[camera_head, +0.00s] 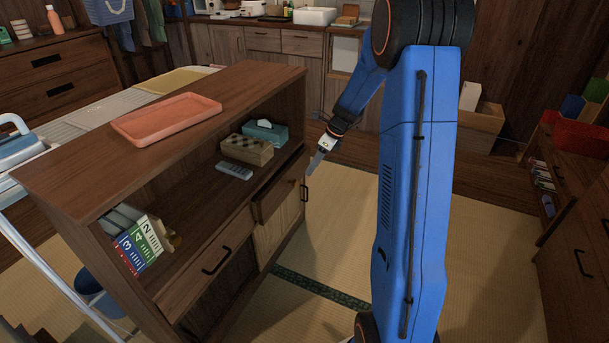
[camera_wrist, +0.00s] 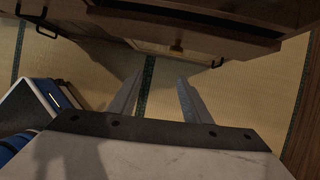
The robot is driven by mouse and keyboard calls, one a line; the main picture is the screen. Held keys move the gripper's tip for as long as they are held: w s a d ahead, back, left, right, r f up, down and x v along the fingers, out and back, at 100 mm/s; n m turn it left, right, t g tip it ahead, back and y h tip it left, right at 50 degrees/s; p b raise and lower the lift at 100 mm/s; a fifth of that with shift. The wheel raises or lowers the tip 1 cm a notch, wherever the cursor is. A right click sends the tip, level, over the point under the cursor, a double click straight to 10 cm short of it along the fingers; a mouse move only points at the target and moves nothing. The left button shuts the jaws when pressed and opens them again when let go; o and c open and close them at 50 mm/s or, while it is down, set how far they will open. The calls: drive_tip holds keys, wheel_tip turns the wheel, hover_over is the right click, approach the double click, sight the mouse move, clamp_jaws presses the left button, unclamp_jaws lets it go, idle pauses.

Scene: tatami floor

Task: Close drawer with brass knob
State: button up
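The wooden cabinet (camera_head: 60,185) stands left of my arm. Its right-hand upper drawer (camera_head: 282,188) sits pulled out from the front. In the wrist view a drawer front (camera_wrist: 225,35) crosses the top, with a small dull brass-coloured knob (camera_wrist: 177,46) on it. The knob is not clear in the head view. My gripper (camera_head: 316,162) is in front of the cabinet's right end, near the pulled-out drawer. In the wrist view my gripper (camera_wrist: 160,77) has its two fingers apart, with only floor between them. It does not touch the knob.
A drawer with a black bar handle (camera_head: 216,262) is at the cabinet's left. Another black handle (camera_head: 304,191) is at its right end. A pink tray (camera_head: 167,117) lies on top; a tissue box (camera_head: 265,132) and remote (camera_head: 234,170) are on the shelf. Tatami floor (camera_head: 330,230) is clear in front.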

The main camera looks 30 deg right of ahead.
drive_tip(key=s+f+y, duration=0.3)
drive_tip(key=s+f, duration=0.1)
drive_tip(key=f, duration=0.2)
drive_tip(key=t+y, duration=0.4)
drive_tip(key=t, duration=0.8)
approach(296, 183)
drive_tip(key=shift+m, duration=0.3)
drive_tip(key=x, duration=0.7)
drive_tip(key=shift+w+a+f, duration=0.1)
drive_tip(key=shift+w, duration=0.35)
drive_tip(key=shift+c, duration=0.5)
clamp_jaws()
